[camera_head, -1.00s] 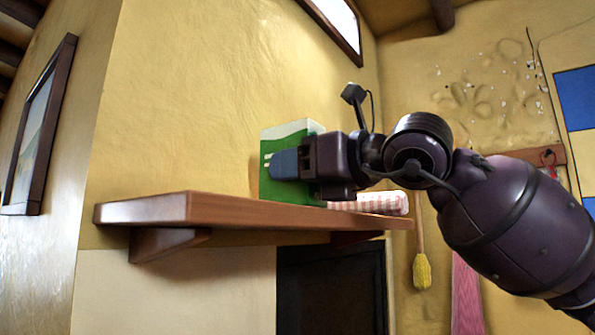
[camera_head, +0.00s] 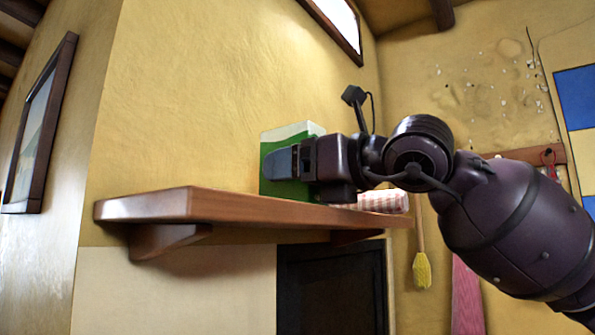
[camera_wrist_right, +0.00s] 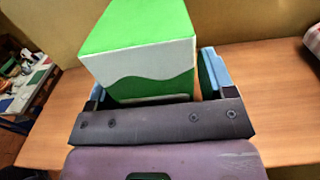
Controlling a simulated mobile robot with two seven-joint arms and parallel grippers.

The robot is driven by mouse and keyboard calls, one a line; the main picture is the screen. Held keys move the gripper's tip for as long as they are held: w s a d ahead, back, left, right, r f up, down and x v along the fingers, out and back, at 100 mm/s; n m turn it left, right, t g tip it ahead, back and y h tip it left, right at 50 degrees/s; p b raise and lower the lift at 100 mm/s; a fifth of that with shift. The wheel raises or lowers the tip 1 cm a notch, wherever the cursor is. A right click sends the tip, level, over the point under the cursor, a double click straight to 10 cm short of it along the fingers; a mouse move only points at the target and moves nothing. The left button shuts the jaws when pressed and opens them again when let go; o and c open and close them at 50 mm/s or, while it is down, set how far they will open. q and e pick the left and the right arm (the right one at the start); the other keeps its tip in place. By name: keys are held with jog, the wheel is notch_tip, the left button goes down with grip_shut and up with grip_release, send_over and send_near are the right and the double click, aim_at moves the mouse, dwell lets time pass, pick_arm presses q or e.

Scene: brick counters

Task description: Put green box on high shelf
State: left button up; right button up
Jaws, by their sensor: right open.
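The green box (camera_head: 300,132), green with a white wavy band, stands upright on the wooden high shelf (camera_head: 240,208) against the yellow wall. My right gripper (camera_head: 272,163) reaches in from the right at the box, and its near finger covers part of the box's front. In the right wrist view, the box (camera_wrist_right: 145,60) is between the two blue fingers, with a visible gap by the right finger. The right gripper is open around the box. The box's lower part is partly hidden by the gripper. My left gripper is out of view.
A red-and-white checked roll (camera_head: 382,201) lies on the shelf to the right of the box, partly behind my gripper. The shelf's left part is bare. A framed picture (camera_head: 37,130) hangs on the left wall, and a yellow brush (camera_head: 421,270) hangs below the shelf's right end.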

jog(key=shift+r, duration=0.2)
jog(key=b+v, duration=0.2)
jog(key=v, duration=1)
jog(key=shift+f, duration=0.1)
